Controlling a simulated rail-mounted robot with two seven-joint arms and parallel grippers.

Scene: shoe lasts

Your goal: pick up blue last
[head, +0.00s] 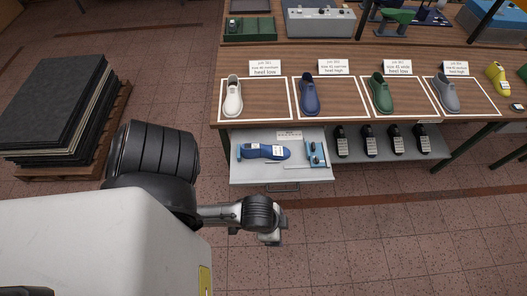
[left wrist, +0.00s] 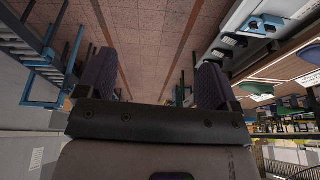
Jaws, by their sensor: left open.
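A blue last (head: 264,152) with a white label lies in the pulled-out grey drawer (head: 280,174) under the bench. My right gripper is out of view.
A light blue fixture (head: 316,154) sits in the drawer beside the blue last. White (head: 232,97), green (head: 381,94) and grey (head: 446,94) shoe-shaped pieces stand on the bench. Several black pieces line a lower shelf. A pallet of dark sheets (head: 55,105) stands left. The floor before the drawer is clear.

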